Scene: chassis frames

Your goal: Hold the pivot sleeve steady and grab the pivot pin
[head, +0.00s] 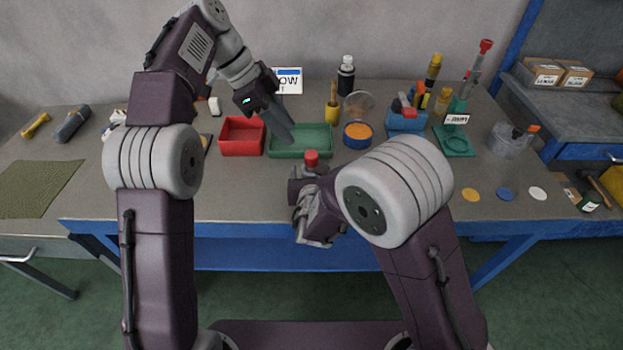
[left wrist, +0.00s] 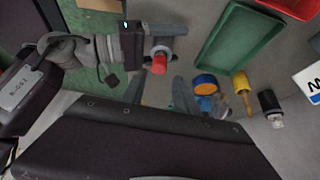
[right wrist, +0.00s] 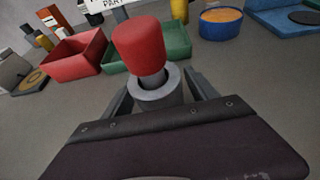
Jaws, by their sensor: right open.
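The pivot pin shows its red cap (head: 311,157) near the table's front edge. In the right wrist view the red-capped pin (right wrist: 139,45) stands in the bore of the grey pivot sleeve (right wrist: 158,94), tilted in the picture. My right gripper (right wrist: 158,80) is open, with a finger on each side of the sleeve; whether either touches is unclear. My left gripper (head: 289,137) is above the green tray's near the pin, pointing down. In the left wrist view its fingers (left wrist: 160,82) are apart and empty, and the red cap (left wrist: 159,64) shows just beyond them.
A green tray (head: 300,153) and a red bin (head: 241,152) stand behind the pin. A blue tub with orange contents (head: 357,140), a yellow-handled tool (head: 332,115) and a black bottle (head: 346,75) are farther back.

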